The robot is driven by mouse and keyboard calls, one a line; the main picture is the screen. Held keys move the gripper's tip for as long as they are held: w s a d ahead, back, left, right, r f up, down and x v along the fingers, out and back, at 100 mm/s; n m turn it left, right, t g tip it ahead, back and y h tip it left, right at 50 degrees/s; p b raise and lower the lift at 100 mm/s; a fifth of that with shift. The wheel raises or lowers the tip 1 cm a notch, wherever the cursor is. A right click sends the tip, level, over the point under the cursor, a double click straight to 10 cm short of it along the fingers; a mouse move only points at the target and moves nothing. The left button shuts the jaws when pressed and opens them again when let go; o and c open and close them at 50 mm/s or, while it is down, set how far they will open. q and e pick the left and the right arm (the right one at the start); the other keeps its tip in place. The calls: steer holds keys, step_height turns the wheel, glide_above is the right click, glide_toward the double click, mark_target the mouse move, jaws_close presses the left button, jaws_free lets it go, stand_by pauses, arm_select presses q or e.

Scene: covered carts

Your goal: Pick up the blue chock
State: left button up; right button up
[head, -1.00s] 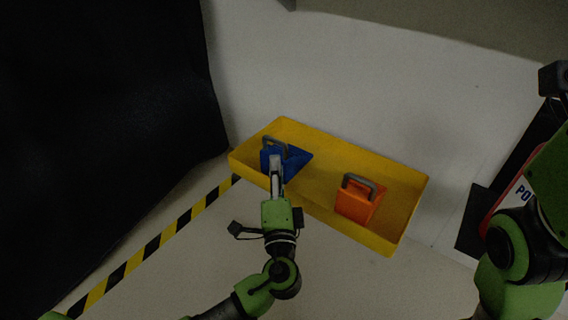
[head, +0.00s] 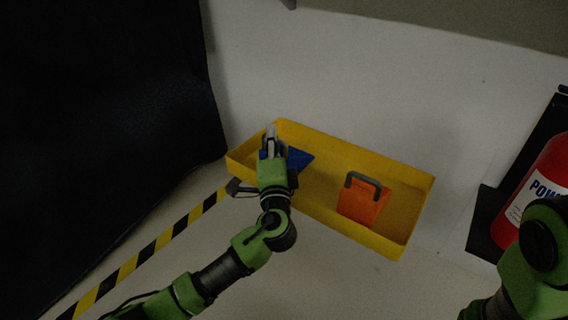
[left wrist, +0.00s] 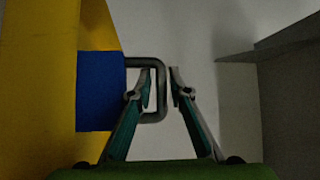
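The blue chock (head: 299,159) sits in the left end of a yellow tray (head: 326,217). My left gripper (head: 271,136) is over it and hides much of it, including its handle, in the head view. In the left wrist view the chock's blue side (left wrist: 101,92) shows with its grey handle (left wrist: 161,92). My left gripper (left wrist: 160,76) is open there, with the handle's outer bar between its two fingers and a gap beside the right finger. My right gripper is out of view; only part of the right arm shows.
An orange chock (head: 362,203) with a grey handle sits in the tray's right part. A red extinguisher-like cylinder (head: 539,190) stands at the right. A black cover (head: 105,90) hangs at the left, near yellow-black floor tape (head: 150,249). A pale wall is behind the tray.

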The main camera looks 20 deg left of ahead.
arm_select(q)
jaws_close()
steer(key=shift+r, duration=0.2)
